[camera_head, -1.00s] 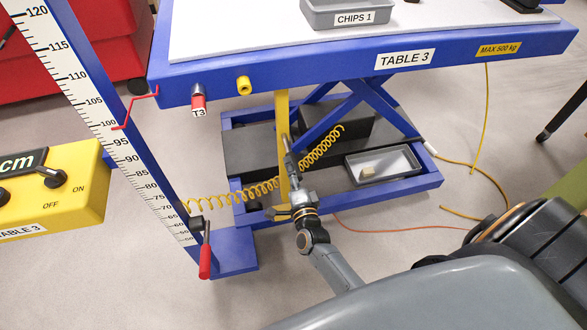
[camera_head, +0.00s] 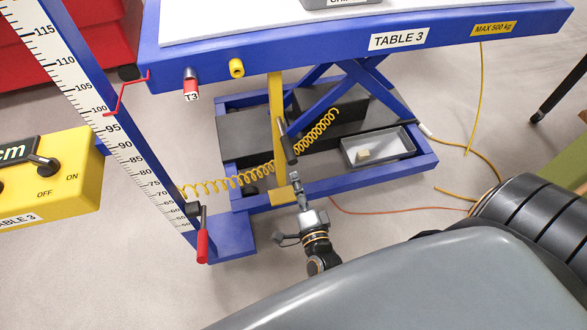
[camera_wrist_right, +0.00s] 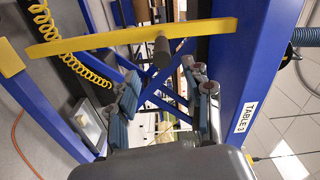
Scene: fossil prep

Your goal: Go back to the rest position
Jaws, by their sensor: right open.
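My right gripper (camera_head: 298,192) is seen from above in the head view, just below the dark grip (camera_head: 287,140) on the yellow upright bar (camera_head: 277,100) under the table. In the right wrist view its two fingers (camera_wrist_right: 165,100) stand apart with nothing between them. There the yellow bar (camera_wrist_right: 120,38) crosses in front of the fingers, and the dark grip (camera_wrist_right: 161,50) points towards the gap. The grip looks apart from the fingers. My left gripper is not in view.
The blue lift table (camera_head: 330,40) stands above, with its base (camera_head: 425,165) behind the gripper. A coiled yellow hose (camera_head: 230,182), a height scale post (camera_head: 110,120) with a red handle (camera_head: 202,246), and a yellow control box (camera_head: 60,185) are on the left. Open floor lies around the gripper.

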